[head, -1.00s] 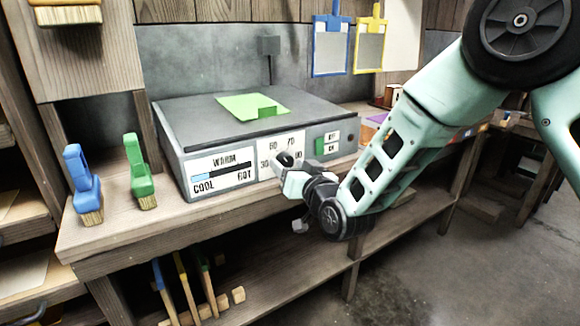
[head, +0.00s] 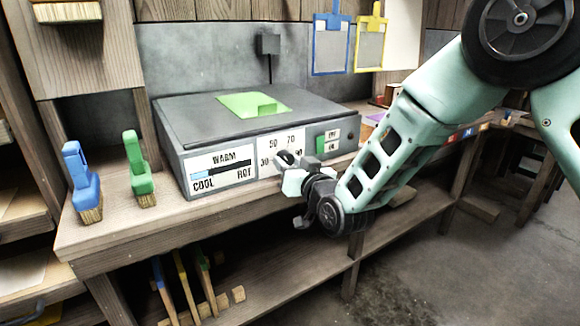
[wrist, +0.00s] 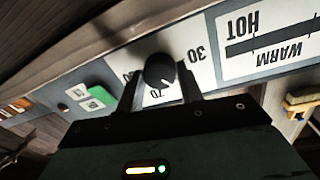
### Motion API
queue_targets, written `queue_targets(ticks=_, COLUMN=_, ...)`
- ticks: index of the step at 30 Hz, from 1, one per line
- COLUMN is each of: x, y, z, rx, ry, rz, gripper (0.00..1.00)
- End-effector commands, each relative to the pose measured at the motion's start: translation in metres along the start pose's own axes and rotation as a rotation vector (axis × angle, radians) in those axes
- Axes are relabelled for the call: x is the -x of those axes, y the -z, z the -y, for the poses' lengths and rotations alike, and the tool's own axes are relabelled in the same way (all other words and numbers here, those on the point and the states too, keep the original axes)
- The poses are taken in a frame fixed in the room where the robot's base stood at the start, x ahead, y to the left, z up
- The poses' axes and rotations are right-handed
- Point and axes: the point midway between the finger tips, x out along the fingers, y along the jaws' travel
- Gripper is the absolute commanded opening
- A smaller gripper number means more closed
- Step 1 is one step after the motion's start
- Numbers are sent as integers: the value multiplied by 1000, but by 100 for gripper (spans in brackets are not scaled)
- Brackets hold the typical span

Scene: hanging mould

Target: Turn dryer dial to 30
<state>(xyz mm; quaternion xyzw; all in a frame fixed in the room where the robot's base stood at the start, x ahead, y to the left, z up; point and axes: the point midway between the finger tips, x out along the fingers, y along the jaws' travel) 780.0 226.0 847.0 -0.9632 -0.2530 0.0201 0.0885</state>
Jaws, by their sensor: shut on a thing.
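The dryer (head: 190,122) is a grey box on the wooden bench, with a white number plate (head: 270,140) on its front. The round black dial (wrist: 158,69) sits on this plate in the wrist view, where the numbers appear upside down. The 30 is to its right and the 70 just below it. My gripper (wrist: 160,82) has one finger on each side of the dial and is shut on it. In the head view my gripper (head: 285,172) hides much of the dial. I cannot tell clearly which number the dial's pointer faces.
A WARM, COOL and HOT gauge (head: 221,169) is left of the dial, and a green switch (head: 320,145) is right of it. A green piece (head: 252,103) lies on the dryer top. Blue (head: 80,175) and green (head: 138,165) brushes stand left on the bench.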

Motion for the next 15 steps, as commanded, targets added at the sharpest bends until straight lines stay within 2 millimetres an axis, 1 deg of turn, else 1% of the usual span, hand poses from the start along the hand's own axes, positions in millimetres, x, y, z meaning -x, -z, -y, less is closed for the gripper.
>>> queue_targets(ticks=5, x=0, y=-3, z=0, rx=121, ry=3, rz=-11, gripper=14)
queue_targets(ticks=15, x=0, y=-4, z=-1, rx=438, ry=9, rz=-36, gripper=14)
